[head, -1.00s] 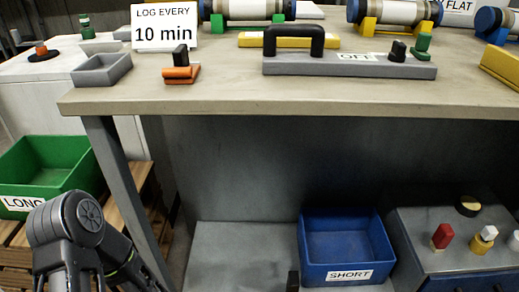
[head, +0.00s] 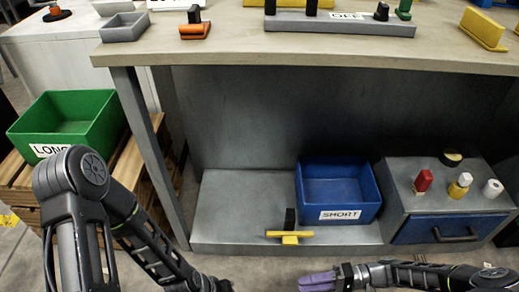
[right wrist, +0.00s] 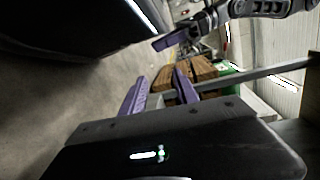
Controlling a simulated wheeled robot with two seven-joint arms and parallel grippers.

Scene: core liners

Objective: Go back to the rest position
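My right gripper (head: 306,282) reaches in from the right at the bottom of the head view, its purple fingers low in front of the lower shelf. In the right wrist view its two purple fingers (right wrist: 160,85) stand apart with nothing between them. My left arm comes in from the left in the head view and runs down to the bottom edge, where its gripper is cut off. A purple finger of my left gripper (right wrist: 172,40) shows at the top of the right wrist view; its opening cannot be made out.
A workbench (head: 300,44) with a grey lower shelf (head: 240,215) stands ahead. A drawer unit (head: 400,205) stands right. A green LONG bin (head: 70,122) sits on a wooden pallet at left.

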